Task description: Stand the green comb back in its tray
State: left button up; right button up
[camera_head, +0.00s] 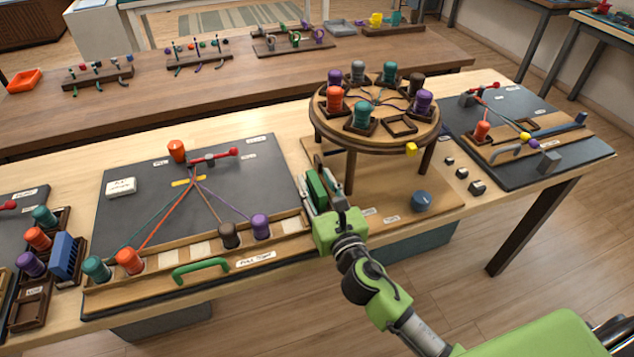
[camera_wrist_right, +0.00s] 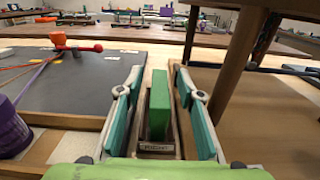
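The green comb (camera_head: 317,190) stands upright between the board and the round stand. In the right wrist view the comb (camera_wrist_right: 158,103) shows end-on as a tall green block, its lower end in a narrow, labelled wooden tray (camera_wrist_right: 157,148). My right gripper (camera_head: 314,178) is low over it and open. In the right wrist view the fingers (camera_wrist_right: 158,80) are on either side of the comb, with a visible gap on each side. The comb's far side and the far end of the tray are hidden. My left gripper is not in view.
The round stand (camera_head: 375,108) with several spools is just behind and right; its leg (camera_wrist_right: 238,65) is close to my right finger. A purple spool (camera_head: 260,227) and dark board (camera_head: 130,215) lie left. A blue comb (camera_head: 66,257) stands far left.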

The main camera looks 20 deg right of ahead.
aim_at(324, 196)
jog(key=shift+s, duration=0.1)
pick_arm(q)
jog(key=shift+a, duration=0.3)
pick_arm(e)
jog(key=shift+s+d, duration=0.15)
jog(key=shift+s, duration=3.75)
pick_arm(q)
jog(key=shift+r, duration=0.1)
pick_arm(e)
jog(key=shift+r, duration=0.1)
